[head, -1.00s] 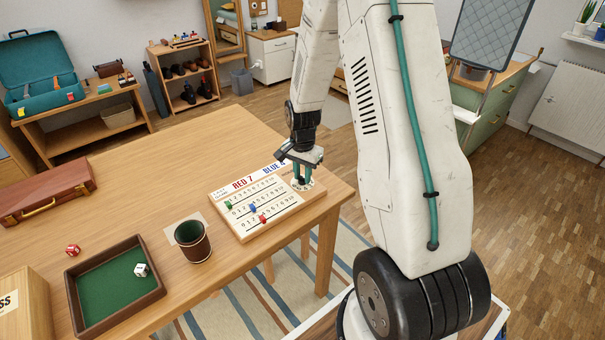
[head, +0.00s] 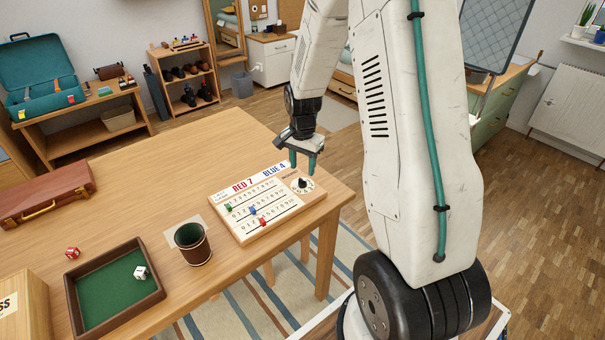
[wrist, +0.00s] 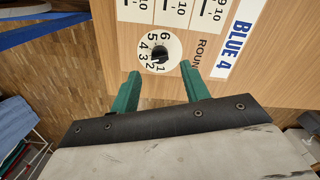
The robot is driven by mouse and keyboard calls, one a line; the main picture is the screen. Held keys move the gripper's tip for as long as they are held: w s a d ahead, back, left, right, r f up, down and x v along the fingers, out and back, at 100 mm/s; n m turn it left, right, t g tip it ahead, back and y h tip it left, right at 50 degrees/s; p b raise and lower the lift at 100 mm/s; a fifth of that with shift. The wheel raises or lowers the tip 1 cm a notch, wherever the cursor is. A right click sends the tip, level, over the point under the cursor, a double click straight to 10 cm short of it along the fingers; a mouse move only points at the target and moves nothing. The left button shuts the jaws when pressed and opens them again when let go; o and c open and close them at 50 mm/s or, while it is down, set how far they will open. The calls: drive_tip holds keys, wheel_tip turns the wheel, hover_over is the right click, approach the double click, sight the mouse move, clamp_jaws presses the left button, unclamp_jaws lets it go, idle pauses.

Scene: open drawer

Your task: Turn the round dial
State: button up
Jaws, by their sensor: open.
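The round dial (head: 301,184) is a white disc with numbers and a black knob, at the right end of the wooden scoreboard (head: 290,208). In the wrist view the dial (wrist: 147,50) shows numbers around its black knob, just beyond the fingertips and between their lines. My gripper (head: 303,170) is open and empty, with its green fingers above the back of the dial, apart from the knob. The fingers also show in the wrist view (wrist: 158,82). The board reads RED 7 and BLUE 4 and carries green, blue and red sliders.
A dark dice cup (head: 192,245) stands left of the board. A green-lined tray (head: 72,304) with a white die, a red die (head: 72,252) and a brown case (head: 45,197) lie farther left. The table behind the board is clear.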

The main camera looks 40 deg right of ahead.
drive_tip(key=shift+r, duration=1.55)
drive_tip(key=s+a+r+n, duration=0.7)
drive_tip(key=s+r, duration=0.4)
drive_tip(key=s, duration=0.2)
drive_tip(key=s+a+r+n+t, duration=0.1)
drive_tip(key=s+a+r+n, duration=0.5)
drive_tip(key=s, duration=0.8)
drive_tip(key=shift+s+a+r+n, duration=0.25)
drive_tip(key=shift+a+r+n, duration=0.15)
drive_tip(key=shift+a+r, duration=1.7)
drive_tip(key=shift+d+r, duration=0.25)
drive_tip(key=shift+d, duration=0.05)
